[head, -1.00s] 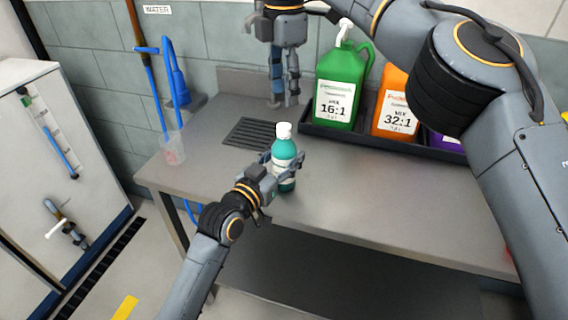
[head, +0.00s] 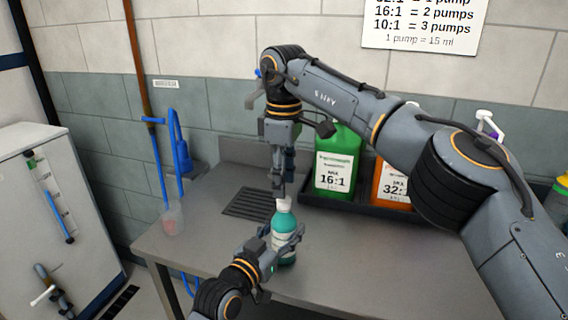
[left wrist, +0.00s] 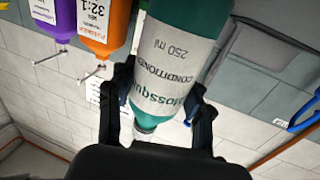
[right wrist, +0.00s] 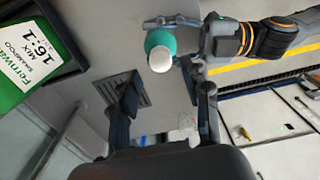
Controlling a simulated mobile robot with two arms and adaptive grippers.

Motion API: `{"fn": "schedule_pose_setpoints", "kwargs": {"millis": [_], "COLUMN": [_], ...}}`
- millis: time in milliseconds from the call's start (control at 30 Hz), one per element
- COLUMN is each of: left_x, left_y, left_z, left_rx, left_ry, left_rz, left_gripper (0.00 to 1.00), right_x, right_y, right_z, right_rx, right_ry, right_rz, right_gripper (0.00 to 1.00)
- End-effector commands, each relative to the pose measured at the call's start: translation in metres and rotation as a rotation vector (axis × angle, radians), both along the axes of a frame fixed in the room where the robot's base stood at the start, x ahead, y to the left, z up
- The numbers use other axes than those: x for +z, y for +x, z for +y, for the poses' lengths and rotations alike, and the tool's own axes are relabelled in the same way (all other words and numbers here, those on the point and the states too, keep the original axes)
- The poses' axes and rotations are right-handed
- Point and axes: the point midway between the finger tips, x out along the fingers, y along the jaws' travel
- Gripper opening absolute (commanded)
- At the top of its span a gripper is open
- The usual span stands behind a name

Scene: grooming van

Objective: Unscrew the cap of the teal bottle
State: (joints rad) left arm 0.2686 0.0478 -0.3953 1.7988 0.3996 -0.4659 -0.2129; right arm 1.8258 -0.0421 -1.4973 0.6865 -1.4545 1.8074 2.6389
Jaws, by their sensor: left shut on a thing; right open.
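The teal bottle (head: 284,222) stands upright on the grey bench, with a white cap (head: 283,203) on top. My left gripper (head: 287,243) is shut around the bottle's body from the front left. In the left wrist view the bottle's label (left wrist: 172,60) shows between the fingers. My right gripper (head: 279,190) points down just above the cap. In the right wrist view its fingers (right wrist: 163,112) are apart and empty, and the cap (right wrist: 160,60) lies beyond them, off toward the top of the picture. Whether a fingertip touches the cap is unclear.
A black tray (head: 318,209) behind the bottle holds a green jug (head: 335,180) and an orange jug (head: 388,188). A drain grate (head: 248,203) lies left of the bottle. The bench in front is clear.

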Motion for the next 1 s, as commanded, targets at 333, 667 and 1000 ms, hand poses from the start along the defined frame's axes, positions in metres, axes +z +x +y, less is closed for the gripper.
{"fn": "schedule_pose_setpoints", "kwargs": {"millis": [333, 667, 1000], "left_x": [-0.001, -0.001, -0.001], "left_y": [0.000, 0.000, 0.000], "left_z": [0.000, 0.000, 0.000], "left_rx": [0.000, 0.000, 0.000], "left_ry": [0.001, 0.001, 0.001], "left_rz": [0.002, 0.002, 0.002], "left_gripper": [0.00, 0.00, 0.00], "right_x": [-0.038, -0.040, -0.040], "right_y": [0.000, 0.000, 0.000], "right_z": [0.000, 0.000, 0.000], "right_rx": [0.001, 0.001, 0.002], "right_ry": [0.001, 0.000, 0.001], "right_rz": [0.000, 0.000, -0.001], "right_gripper": [0.47, 0.41, 0.00]}}
